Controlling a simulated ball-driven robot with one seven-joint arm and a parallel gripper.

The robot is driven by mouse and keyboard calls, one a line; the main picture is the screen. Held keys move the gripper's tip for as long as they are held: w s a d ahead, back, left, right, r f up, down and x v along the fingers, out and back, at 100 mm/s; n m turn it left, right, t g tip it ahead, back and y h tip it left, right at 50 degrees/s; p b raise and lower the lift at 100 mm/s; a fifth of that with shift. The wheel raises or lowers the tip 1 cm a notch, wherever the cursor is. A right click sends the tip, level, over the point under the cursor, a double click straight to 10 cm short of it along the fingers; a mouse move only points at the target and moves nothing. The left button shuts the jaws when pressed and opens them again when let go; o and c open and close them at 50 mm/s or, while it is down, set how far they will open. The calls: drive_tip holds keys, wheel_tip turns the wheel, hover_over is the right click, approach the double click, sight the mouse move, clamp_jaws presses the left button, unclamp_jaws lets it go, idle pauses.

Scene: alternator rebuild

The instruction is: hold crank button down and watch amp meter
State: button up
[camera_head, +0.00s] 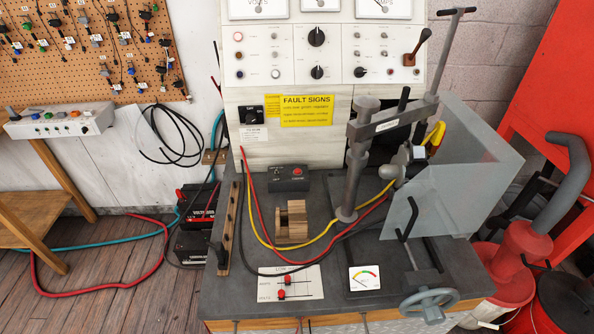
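A small black box (289,184) sits on the dark bench top below the front panel. It has a red button (297,171) on top; its lettering is too small to read for certain. The amp meter (385,8), a white dial marked AMPS, is at the top right of the panel and cut off by the picture's upper edge. A smaller meter (364,278) with a coloured scale stands near the bench's front edge, and its label is too small to read. My gripper is not in view, and nothing is seen touching the red button.
A grey clamp post (352,175) and a clear guard (442,170) stand right of the box. Red, yellow and black cables cross the bench. A wooden block (292,222) sits in front of the box. A handwheel (429,303) is at the front right.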

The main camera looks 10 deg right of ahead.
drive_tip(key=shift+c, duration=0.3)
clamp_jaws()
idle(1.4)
